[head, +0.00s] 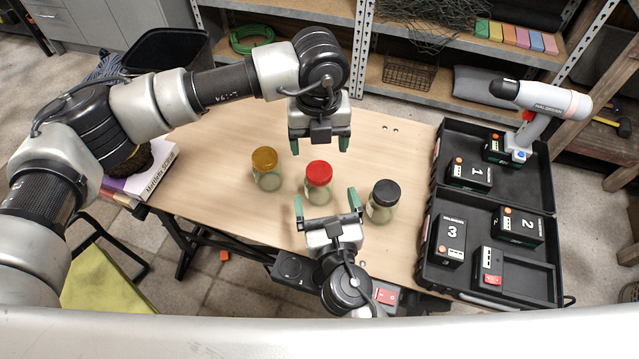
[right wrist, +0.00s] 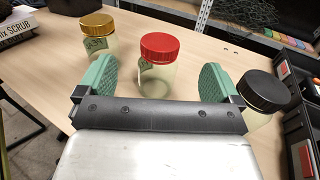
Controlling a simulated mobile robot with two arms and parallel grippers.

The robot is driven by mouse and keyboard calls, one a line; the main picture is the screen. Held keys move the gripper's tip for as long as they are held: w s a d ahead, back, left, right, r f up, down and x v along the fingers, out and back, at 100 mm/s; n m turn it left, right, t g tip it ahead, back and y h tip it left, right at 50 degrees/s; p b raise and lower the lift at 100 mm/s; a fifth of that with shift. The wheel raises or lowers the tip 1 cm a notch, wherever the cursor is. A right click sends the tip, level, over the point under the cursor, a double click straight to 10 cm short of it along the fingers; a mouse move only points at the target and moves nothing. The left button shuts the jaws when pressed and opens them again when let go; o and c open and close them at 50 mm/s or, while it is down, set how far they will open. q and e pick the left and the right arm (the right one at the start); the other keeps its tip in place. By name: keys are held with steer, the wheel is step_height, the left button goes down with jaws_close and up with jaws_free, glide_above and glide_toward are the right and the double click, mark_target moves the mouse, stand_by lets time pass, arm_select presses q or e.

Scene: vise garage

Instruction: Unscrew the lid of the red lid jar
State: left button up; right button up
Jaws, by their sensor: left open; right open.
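The red lid jar (head: 318,180) stands upright on the wooden table, between a yellow-lid jar (head: 266,168) on its left and a black-lid jar (head: 383,200) on its right. Its red lid is on. My left gripper (head: 320,148) is open and empty just behind and above the red lid. My right gripper (head: 327,205) is open in front of the red lid jar, fingers pointing at it. In the right wrist view, the red lid jar (right wrist: 158,65) appears between the green fingers, beyond them; contact cannot be told.
A black case (head: 434,190) with numbered batteries and a drill (head: 540,100) lies at the table's right. Books (head: 143,180) lie at the left edge. Shelves stand behind. The table's middle back is clear.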

mark_target(322, 192)
steer(key=f, duration=0.4)
steer(key=shift+w, duration=0.25)
steer(key=w, duration=0.2)
steer(key=w+a, duration=0.1)
steer(key=w, duration=0.4)
steer(key=shift+a+r, duration=0.15)
steer(key=shift+c, duration=0.2)
